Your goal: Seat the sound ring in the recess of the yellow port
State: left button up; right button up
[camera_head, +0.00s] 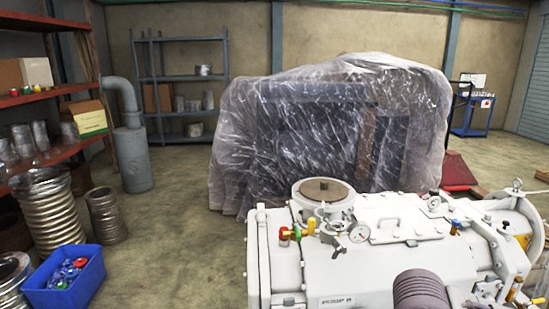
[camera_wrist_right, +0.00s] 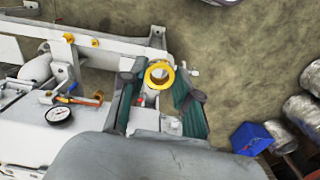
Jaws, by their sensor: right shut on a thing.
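My right gripper (camera_wrist_right: 161,84) shows in the right wrist view, pointing down over the white machine, with dark teal fingers on both sides. A yellow ring-shaped part (camera_wrist_right: 159,75) with a pale centre lies between the fingertips. I cannot tell whether it is the rim of the yellow port or the sound ring in my grip. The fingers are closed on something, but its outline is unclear. In the head view the white machine (camera_head: 340,262) fills the lower right, and neither gripper shows there.
A dial gauge (camera_wrist_right: 60,115) and an orange lever (camera_wrist_right: 82,99) stick up left of the gripper. A blue bin (camera_head: 65,283) stands on the floor left of the machine, near ribbed metal pipes (camera_head: 48,205). A plastic-wrapped load (camera_head: 330,140) stands behind. Floor between bin and machine is clear.

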jog(key=shift+s+r, duration=0.1)
jog(key=shift+r, duration=0.2)
jog(key=w+a+r+n+t+h+p, duration=0.1)
jog(key=w+a+r+n+t, duration=0.25)
jog(key=r, duration=0.45)
jog(key=w+a+r+n+t+p, duration=0.1)
jog(key=w+a+r+n+t, duration=0.1)
jog(key=a+r+t, duration=0.45)
jog(key=w+a+r+n+t+h, duration=0.1)
jog(key=w+a+r+n+t, duration=0.15)
jog(key=r, duration=0.65)
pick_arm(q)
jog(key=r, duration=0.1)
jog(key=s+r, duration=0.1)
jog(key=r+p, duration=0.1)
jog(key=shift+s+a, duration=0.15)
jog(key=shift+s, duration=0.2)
pick_arm(e)
jog(key=s+a+r+n+t+y, duration=0.1)
jog(key=a+r+n+t+y, duration=0.1)
jog(key=a+r+t, duration=0.3)
notch_tip(320, 180, up, 5)
jog(key=shift+s+a+f+n, duration=0.1)
jog(key=shift+s+a+n, duration=0.25)
jog(key=shift+a+n, duration=0.25)
jog(key=shift+t, duration=0.25)
